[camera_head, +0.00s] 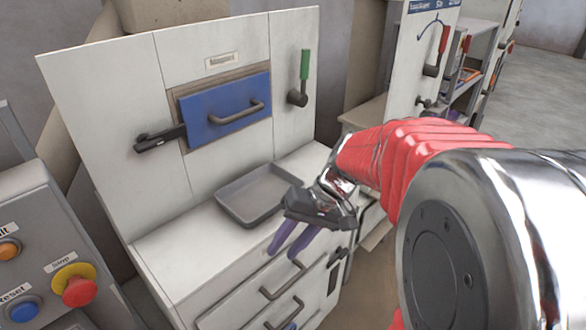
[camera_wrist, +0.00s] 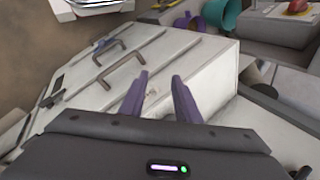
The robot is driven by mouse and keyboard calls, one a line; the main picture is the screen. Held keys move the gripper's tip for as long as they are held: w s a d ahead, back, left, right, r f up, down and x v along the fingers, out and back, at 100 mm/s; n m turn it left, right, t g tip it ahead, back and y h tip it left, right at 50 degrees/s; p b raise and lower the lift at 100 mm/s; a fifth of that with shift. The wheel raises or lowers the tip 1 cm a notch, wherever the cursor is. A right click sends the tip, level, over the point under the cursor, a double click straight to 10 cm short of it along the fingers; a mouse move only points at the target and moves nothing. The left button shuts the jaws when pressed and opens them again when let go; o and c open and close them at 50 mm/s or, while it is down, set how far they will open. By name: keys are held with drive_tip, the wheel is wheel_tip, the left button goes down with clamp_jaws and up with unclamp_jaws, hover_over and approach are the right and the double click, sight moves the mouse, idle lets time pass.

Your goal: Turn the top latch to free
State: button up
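The lower cabinet has drawers with grey bar handles (camera_head: 283,283). Small dark latch-like parts (camera_head: 336,257) show at the right end of its front, partly beyond my gripper; their turn position is too small to tell. Another black latch (camera_head: 160,138) lies roughly level at the left edge of the blue flap (camera_head: 225,108) and overlaps it. My gripper (camera_head: 283,251) has purple fingers, apart and empty, in front of the cabinet's upper front edge. In the wrist view my gripper (camera_wrist: 160,76) points towards the cabinet front, with bar handles (camera_wrist: 122,73) beyond and left. I see no contact with a latch.
A grey tray (camera_head: 252,194) sits on the cabinet top near my gripper. A green-handled lever (camera_head: 304,68) stands on the panel right of the flap. A button box with a red stop button (camera_head: 77,287) is at the left. A red-handled lever (camera_head: 441,45) is behind.

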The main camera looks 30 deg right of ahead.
drive_tip(key=w+d+f+m+t+y, duration=0.25)
drive_tip(key=w+d+f, duration=0.2)
drive_tip(key=d, duration=0.45)
drive_tip(key=w+d+f+m+t+y, duration=0.25)
drive_tip(key=d+f+t, duration=0.2)
drive_tip(key=d, duration=0.45)
drive_tip(key=s+d+f+m+t+h, duration=0.2)
drive_tip(key=d+f, duration=0.4)
drive_tip(key=d, duration=0.3)
drive_tip(key=s+d+f+m+t+h, duration=0.2)
drive_tip(key=d+f+t, duration=0.4)
drive_tip(key=d, duration=0.4)
drive_tip(key=shift+s+d+f+m+h, duration=0.2)
drive_tip(key=shift+f+m+h, duration=0.1)
drive_tip(key=shift+m, duration=0.6)
drive_tip(key=x, duration=1.4)
drive_tip(key=shift+c, duration=0.5)
